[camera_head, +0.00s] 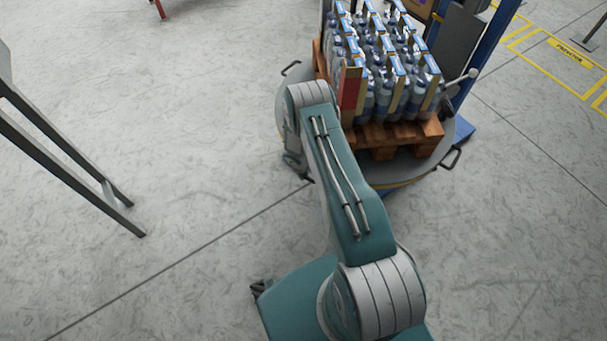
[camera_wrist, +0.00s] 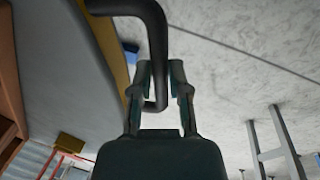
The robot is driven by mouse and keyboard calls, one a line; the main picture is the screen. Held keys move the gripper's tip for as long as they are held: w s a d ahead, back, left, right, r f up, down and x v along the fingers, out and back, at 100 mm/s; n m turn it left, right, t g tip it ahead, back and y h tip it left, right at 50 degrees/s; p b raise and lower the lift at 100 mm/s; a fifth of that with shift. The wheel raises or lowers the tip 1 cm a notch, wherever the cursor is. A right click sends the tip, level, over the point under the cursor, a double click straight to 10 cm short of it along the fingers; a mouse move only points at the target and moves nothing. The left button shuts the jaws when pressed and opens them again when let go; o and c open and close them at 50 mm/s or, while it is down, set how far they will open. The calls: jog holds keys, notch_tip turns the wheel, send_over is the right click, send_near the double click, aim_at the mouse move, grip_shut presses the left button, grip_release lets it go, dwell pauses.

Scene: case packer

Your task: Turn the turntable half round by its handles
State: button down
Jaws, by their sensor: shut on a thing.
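The turntable (camera_head: 418,172) is a grey round plate with a yellow edge, carrying a wooden pallet (camera_head: 440,132) loaded with packs of bottles (camera_head: 395,75). Dark loop handles stand out from its rim: one at the upper left (camera_head: 290,68) and one at the right (camera_head: 453,158). In the wrist view, my gripper (camera_wrist: 160,72) is shut around the lower end of a dark bent handle (camera_wrist: 157,38), beside the turntable's plate (camera_wrist: 65,60). In the head view my arm hides most of this grip, and the gripper shows only partly at the plate's left side.
A blue post (camera_head: 487,55) stands close behind the turntable at the right. A dark metal frame (camera_head: 75,155) stands on the floor at the left. Yellow floor markings (camera_head: 565,55) lie at the upper right. The floor between the frame and turntable is clear.

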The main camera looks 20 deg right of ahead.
jog(key=shift+s+f, duration=0.15)
jog(key=shift+s, duration=0.05)
jog(key=c, duration=0.6)
grip_release()
jog(key=shift+w, duration=0.15)
jog(key=shift+r, duration=0.2)
jog(key=shift+r, duration=0.3)
notch_tip(320, 180, up, 11)
jog(key=s+a, duration=0.1)
jog(key=a, duration=0.1)
jog(key=shift+a+f, duration=0.1)
